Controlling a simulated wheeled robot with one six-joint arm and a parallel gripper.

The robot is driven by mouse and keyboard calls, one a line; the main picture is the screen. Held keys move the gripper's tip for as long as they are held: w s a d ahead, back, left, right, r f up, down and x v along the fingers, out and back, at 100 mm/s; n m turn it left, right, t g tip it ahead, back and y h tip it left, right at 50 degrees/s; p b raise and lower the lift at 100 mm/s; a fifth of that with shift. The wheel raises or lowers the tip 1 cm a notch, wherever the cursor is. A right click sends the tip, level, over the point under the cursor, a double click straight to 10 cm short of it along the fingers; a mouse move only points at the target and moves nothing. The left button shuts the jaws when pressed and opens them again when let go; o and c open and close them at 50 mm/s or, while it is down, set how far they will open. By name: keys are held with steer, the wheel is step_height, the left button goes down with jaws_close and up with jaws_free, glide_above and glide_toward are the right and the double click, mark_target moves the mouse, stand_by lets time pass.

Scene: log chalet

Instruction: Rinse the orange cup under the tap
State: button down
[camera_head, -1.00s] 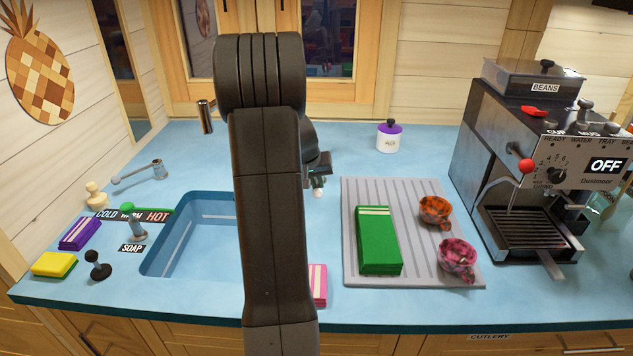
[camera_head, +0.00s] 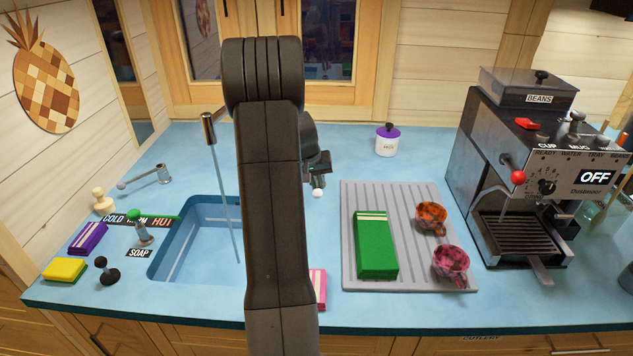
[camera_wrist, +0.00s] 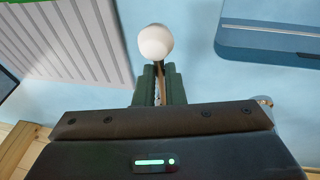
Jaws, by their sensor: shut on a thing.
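The orange cup (camera_head: 432,211), patterned with dark patches, stands on the grey ribbed draining board, right of the green folded cloth. The tap spout (camera_head: 208,128) rises behind the blue sink (camera_head: 168,246), and a thin stream of water (camera_head: 225,205) falls from it into the basin. My gripper (camera_head: 316,181) is right of the sink, far from the cup. In the wrist view my gripper (camera_wrist: 160,82) is shut on a thin stalk topped by a white ball knob (camera_wrist: 155,42). The stalk's base is hidden. My arm covers the sink's right part.
A pink cup (camera_head: 451,264) and green cloth (camera_head: 376,246) share the draining board (camera_head: 415,280). A coffee machine (camera_head: 490,170) stands at right. Left of the sink are a green-knobbed lever (camera_head: 138,222), a black knob (camera_head: 106,272), a yellow sponge (camera_head: 65,270) and a purple cloth (camera_head: 89,239).

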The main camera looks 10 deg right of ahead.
steer(key=c, duration=1.5)
jaws_free()
steer(key=b+v, duration=0.1)
steer(key=v, duration=1.3)
steer(key=shift+b, duration=0.4)
steer(key=shift+f, duration=0.1)
steer(key=p+x, duration=0.2)
steer(key=x, duration=1.2)
steer(key=shift+b, duration=0.35)
